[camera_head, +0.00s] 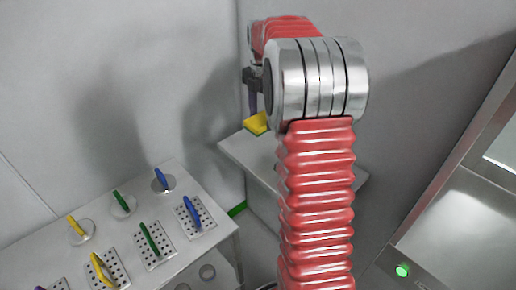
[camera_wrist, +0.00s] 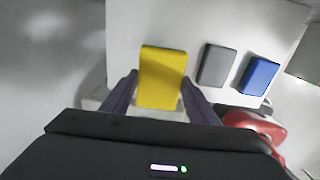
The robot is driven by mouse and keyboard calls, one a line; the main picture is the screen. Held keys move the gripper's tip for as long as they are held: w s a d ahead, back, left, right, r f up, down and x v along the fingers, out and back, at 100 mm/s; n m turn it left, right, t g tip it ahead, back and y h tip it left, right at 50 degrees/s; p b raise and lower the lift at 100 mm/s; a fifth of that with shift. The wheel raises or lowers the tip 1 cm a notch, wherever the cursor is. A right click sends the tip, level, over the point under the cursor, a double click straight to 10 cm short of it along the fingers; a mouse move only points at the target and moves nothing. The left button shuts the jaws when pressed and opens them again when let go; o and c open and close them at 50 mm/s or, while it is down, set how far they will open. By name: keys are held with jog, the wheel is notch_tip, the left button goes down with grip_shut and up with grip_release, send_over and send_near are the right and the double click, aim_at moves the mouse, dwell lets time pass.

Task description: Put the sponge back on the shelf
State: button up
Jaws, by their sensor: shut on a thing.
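The yellow sponge (camera_wrist: 162,58) is between the purple fingers of my gripper (camera_wrist: 160,78), which is shut on it. In the head view the yellow sponge (camera_head: 256,123) shows below my gripper (camera_head: 253,103), at the left back edge of the pale shelf (camera_head: 237,147). I cannot tell whether it touches the shelf. In the wrist view the shelf (camera_wrist: 215,20) lies beneath it, with a grey block (camera_wrist: 217,65) and a blue block (camera_wrist: 258,76) to its right. My arm hides much of the shelf in the head view.
A steel table (camera_head: 205,240) at the lower left carries perforated plates and discs with blue, green and yellow handles. A metal cabinet with a lit green button (camera_head: 402,270) stands at the right. Grey walls close in behind the shelf.

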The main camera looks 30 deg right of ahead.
jog(key=shift+a+f, duration=0.1)
jog(key=shift+f, duration=3)
jog(key=shift+f, duration=1.9)
jog(key=o, duration=1.1)
